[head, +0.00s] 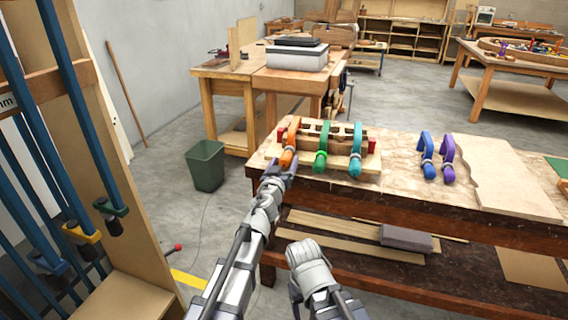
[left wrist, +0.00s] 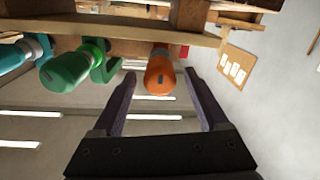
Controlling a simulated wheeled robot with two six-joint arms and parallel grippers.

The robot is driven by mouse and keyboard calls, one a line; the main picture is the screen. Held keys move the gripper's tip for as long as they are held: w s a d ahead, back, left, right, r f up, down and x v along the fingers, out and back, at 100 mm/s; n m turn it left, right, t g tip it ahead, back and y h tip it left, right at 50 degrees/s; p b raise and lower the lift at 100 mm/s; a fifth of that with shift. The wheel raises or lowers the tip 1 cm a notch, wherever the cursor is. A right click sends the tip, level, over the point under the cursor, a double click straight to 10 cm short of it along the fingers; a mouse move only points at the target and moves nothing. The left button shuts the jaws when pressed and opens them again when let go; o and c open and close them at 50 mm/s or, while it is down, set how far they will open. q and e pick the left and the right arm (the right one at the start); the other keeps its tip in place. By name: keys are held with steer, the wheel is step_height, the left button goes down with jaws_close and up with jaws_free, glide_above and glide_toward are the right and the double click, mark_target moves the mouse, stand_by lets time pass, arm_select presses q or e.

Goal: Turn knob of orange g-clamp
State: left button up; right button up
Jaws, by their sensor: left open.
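The orange g-clamp (head: 290,140) stands at the left end of a wooden lamination form (head: 335,132) on the workbench. Its orange knob (head: 287,158) faces me over the front edge. My left gripper (head: 280,168) is open at the knob. In the left wrist view its fingertips (left wrist: 161,76) lie on either side of the knob, with a gap on both sides.
A green g-clamp (head: 321,158) and a teal one (head: 356,160) stand to the right on the same form. Blue (head: 428,160) and purple (head: 447,162) clamps lie farther right. A green bin (head: 206,165) stands on the floor left of the workbench (head: 400,195).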

arm_select(q)
steer(key=shift+c, duration=0.3)
jaws_close()
stand_by(0.4)
